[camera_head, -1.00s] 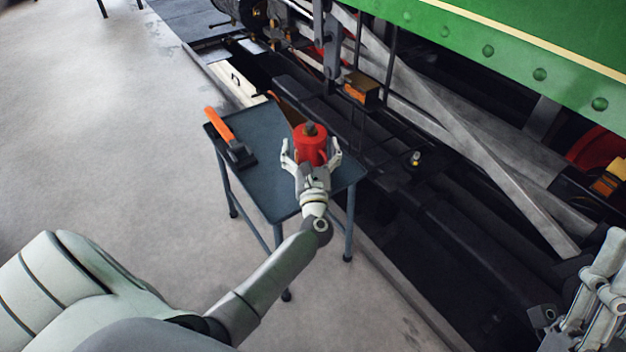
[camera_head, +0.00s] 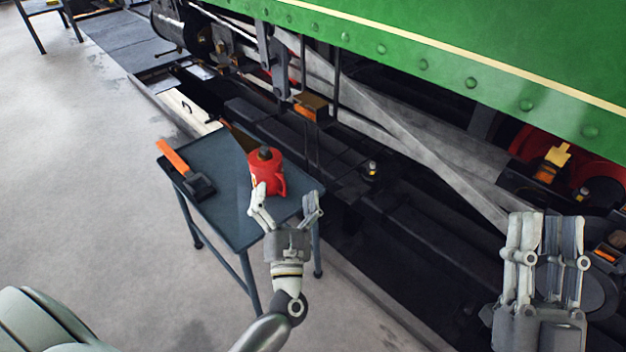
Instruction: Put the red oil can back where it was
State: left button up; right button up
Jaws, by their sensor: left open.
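The red oil can (camera_head: 264,178) stands upright on the small dark blue-grey table (camera_head: 226,217), near its right side. It has a dark cap and a handle on its right. My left gripper (camera_head: 287,196) is open in front of the can, on its near side. Its fingers are spread and no longer surround the can; its left finger overlaps the can's lower edge in the picture, and I cannot tell if they touch. My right gripper (camera_head: 545,222) is raised at the lower right, away from the table, with its fingers pointing up and a gap between them.
A brush-like tool with an orange handle (camera_head: 173,157) lies on the table's left part. An orange-topped box (camera_head: 311,104) sits on the tram's frame.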

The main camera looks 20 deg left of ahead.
pick_arm(q)
jog(key=s+d+r+n+t+h, duration=0.1)
jog(key=s+d+r+n+h, duration=0.2)
jog(key=n, duration=0.8)
jog(key=s+d+r+n+t+h, duration=0.2)
jog(key=s+d+r+n+h, duration=0.2)
jog(key=r+n+h, duration=0.4)
jog(key=s+d+r+n+t+h, duration=0.1)
jog(key=s+d+r+n+h, duration=0.2)
jog(key=r+n, duration=0.6)
jog(key=d+n+h, duration=0.2)
jog(key=d+n, duration=0.1)
jog(key=n, duration=0.2)
jog(key=shift+s+t+h, duration=0.2)
jog(key=shift+t+h, duration=0.2)
jog(key=shift+w, duration=0.1)
